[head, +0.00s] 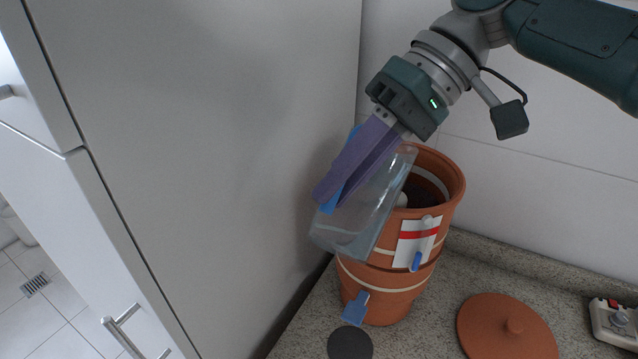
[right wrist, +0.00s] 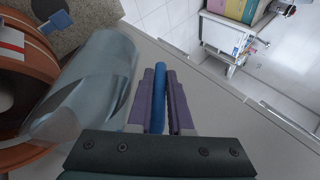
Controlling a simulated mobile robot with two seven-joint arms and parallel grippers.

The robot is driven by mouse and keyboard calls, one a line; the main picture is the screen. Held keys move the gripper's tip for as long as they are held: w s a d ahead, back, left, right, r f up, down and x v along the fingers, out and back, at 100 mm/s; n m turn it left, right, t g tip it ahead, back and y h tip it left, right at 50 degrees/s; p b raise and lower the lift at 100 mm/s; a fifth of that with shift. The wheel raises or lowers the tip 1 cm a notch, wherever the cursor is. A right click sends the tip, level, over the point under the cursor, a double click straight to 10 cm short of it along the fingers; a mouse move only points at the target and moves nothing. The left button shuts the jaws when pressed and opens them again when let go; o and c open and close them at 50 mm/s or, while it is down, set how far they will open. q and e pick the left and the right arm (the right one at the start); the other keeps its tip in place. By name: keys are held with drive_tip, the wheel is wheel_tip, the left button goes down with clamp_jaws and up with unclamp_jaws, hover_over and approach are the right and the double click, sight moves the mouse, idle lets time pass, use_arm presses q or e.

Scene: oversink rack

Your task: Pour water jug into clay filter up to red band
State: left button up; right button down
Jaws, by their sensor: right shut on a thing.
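A clear water jug (head: 367,210) with a blue handle is tilted, its mouth at the upper right by the rim of the clay filter. Clear water seems to lie toward its base; the level is hard to read. My right gripper (head: 332,192) is shut on the jug's handle, which shows as a blue bar (right wrist: 159,84) between the purple fingers in the right wrist view. The open clay filter (head: 440,180) stands upright on the counter. Its white label carries a red band (head: 420,234). The water level inside is hidden. My left gripper is out of view.
A terracotta lid (head: 507,330) lies on the granite counter (head: 435,325) right of the filter. A dark disc (head: 350,345) lies in front, below the filter's blue tap (head: 355,308). A tall grey panel (head: 220,130) stands close on the left. A power strip (head: 614,322) is at far right.

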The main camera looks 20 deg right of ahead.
idle(0.5)
drive_tip(key=shift+d+r+b, duration=0.1)
drive_tip(key=shift+r+b, duration=0.05)
drive_tip(key=shift+b, duration=0.2)
idle(0.6)
drive_tip(key=shift+w+d+y+b, duration=0.1)
drive_tip(key=shift+w+y+b, duration=0.05)
drive_tip(key=shift+y+b, duration=0.25)
drive_tip(key=shift+r, duration=0.15)
idle(0.5)
drive_tip(key=shift+d+g+y+b, duration=0.1)
drive_tip(key=shift+g+y+b, duration=0.2)
drive_tip(key=shift+b, duration=0.2)
drive_tip(key=shift+r, duration=0.15)
